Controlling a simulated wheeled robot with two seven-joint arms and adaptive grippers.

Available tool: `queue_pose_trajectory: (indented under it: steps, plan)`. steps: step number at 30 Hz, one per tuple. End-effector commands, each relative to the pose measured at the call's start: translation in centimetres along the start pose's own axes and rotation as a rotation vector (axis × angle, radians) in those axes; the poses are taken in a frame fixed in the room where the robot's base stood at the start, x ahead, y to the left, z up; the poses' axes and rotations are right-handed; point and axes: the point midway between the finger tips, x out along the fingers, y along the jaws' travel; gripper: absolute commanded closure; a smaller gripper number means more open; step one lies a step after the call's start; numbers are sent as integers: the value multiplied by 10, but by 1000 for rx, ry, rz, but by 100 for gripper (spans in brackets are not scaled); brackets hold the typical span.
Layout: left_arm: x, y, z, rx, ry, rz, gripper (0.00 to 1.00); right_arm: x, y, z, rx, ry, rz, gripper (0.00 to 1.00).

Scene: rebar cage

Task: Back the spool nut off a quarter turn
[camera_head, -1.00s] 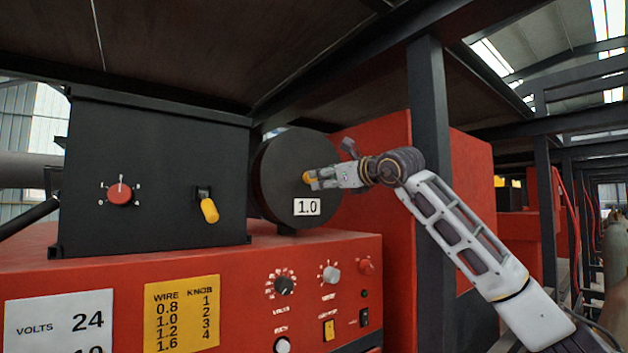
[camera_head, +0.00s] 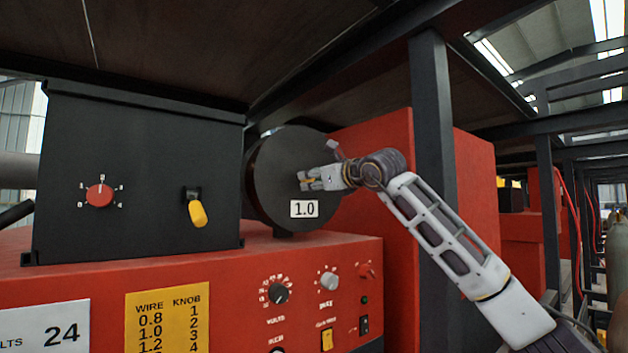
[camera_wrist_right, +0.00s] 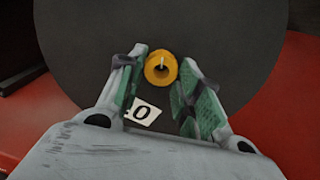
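The spool nut (camera_wrist_right: 161,69) is a round yellow knob with a dark centre and a white mark pointing up in the right wrist view. It sits at the middle of the black spool disc (camera_wrist_right: 235,40). My right gripper (camera_wrist_right: 163,60) is open, its green-padded fingers on either side of the nut. Whether the pads touch it I cannot tell. In the head view the right gripper (camera_head: 303,181) is at the face of the spool (camera_head: 275,170), and the nut is hidden by the fingers. My left gripper is not in view.
A white "1.0" label (camera_head: 304,209) is on the spool, just below the gripper. A black feeder box (camera_head: 140,150) with a red selector and yellow lever stands left. The red welder front (camera_head: 230,290) carries knobs and switches. A dark post (camera_head: 432,150) rises behind my right arm.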

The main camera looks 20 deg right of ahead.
Motion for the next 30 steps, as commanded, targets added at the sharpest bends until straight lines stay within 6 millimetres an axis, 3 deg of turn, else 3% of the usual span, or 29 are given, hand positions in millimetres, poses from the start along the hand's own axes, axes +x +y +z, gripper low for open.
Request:
queue_pose_trajectory:
  steps: [1,5,19,30]
  plan:
    - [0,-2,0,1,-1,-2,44,0,0,0,0,0,0,76]
    - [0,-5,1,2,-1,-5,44,0,0,0,0,0,0,92]
    - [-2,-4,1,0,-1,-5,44,0,-1,0,-71,0,-1,92]
    - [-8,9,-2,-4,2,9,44,0,-2,1,-301,0,-1,92]
